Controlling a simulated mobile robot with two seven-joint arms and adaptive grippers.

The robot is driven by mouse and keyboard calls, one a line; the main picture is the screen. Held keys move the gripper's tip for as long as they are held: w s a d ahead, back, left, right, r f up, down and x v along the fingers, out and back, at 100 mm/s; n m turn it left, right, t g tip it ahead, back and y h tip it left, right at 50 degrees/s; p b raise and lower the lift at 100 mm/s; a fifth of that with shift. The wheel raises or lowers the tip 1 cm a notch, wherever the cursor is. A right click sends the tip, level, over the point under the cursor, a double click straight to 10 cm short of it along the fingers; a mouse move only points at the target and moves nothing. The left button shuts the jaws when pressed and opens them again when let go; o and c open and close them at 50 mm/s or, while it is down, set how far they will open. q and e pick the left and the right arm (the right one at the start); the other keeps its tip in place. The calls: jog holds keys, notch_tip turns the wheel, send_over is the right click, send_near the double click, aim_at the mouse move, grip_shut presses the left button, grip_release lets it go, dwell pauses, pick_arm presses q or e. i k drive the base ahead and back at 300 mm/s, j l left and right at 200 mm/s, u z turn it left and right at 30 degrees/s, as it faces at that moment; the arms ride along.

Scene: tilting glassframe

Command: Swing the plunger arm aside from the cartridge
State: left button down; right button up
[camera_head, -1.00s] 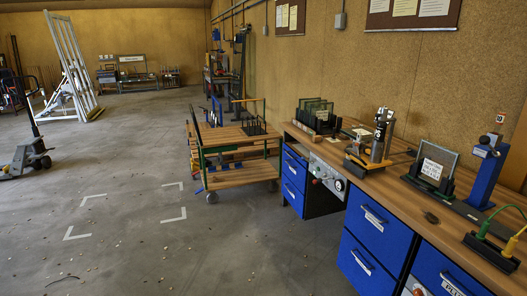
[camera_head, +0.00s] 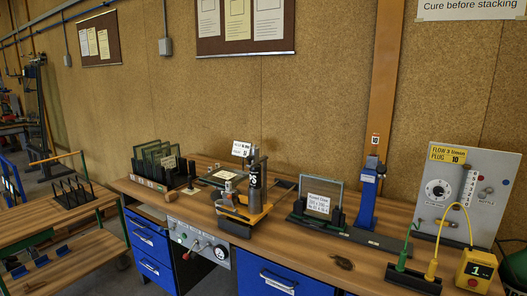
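On the wooden workbench (camera_head: 385,257) stands a small yellow-and-black device (camera_head: 243,218) with a dark upright cylinder (camera_head: 254,180) bearing white lettering. The cylinder looks like the cartridge, but this is too small to be sure of. Short grey and metallic parts (camera_head: 229,189) stand just left of the cylinder. I cannot tell which part is the plunger arm or how it sits over the cartridge. Neither of my grippers is in view.
Left of the device is a rack of glass panes (camera_head: 158,158); right of it a framed pane with a label (camera_head: 323,198), then a blue post (camera_head: 368,195). A grey gauge panel (camera_head: 466,190) and yellow box (camera_head: 476,269) are farther right. A wooden cart (camera_head: 85,212) stands left.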

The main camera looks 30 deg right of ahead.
aim_at(255, 160)
jog(key=i+j+z, duration=0.25)
jog(key=z, duration=0.25)
jog(key=i+j+z, duration=0.35)
jog(key=z, duration=0.15)
jog(key=i+j+z, duration=0.25)
jog(key=j+z, duration=0.25)
jog(key=i+j+z, duration=0.15)
jog(key=j+z, duration=0.75)
jog(key=j, duration=0.4)
